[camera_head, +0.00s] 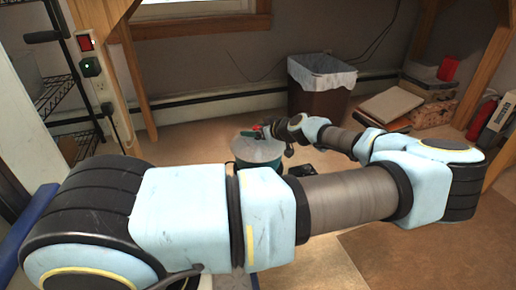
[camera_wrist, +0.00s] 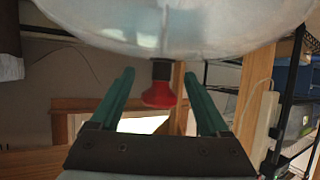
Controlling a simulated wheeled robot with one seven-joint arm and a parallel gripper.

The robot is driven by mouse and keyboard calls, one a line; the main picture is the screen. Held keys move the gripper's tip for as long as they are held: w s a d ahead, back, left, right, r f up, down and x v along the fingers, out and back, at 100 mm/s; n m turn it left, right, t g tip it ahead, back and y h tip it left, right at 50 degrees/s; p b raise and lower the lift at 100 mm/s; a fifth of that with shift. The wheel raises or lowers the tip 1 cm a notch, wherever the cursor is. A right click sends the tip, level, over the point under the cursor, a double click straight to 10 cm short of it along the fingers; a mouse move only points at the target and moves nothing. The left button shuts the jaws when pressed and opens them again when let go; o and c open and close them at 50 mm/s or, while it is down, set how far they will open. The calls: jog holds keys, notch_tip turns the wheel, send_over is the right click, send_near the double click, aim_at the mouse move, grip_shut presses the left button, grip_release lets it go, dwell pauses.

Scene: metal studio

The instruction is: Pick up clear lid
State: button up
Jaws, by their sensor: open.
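The clear lid (camera_wrist: 180,25) fills the top of the wrist view as a transparent dome with a red knob (camera_wrist: 158,95) on a dark stem. My gripper (camera_wrist: 159,74) is open, with one green finger on each side of the knob and visible gaps between. In the head view, the lid (camera_head: 254,150) sits on a teal pot (camera_head: 262,167) on the floor, partly hidden behind my arm. My gripper (camera_head: 256,131) is at the top of the lid, too small there to show contact.
A brown bin (camera_head: 318,95) with a white liner stands behind, against the wall. Boxes (camera_head: 430,88) and a flat box (camera_head: 390,104) lie at the right. Wooden legs and a red extinguisher (camera_head: 481,118) are farther right. A black wire shelf (camera_head: 60,80) stands at the left.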

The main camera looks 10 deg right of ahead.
jog(key=shift+w+a+f, duration=0.25)
jog(key=shift+w+f, duration=0.05)
jog(key=shift+w, duration=0.2)
grip_shut()
dwell(0.3)
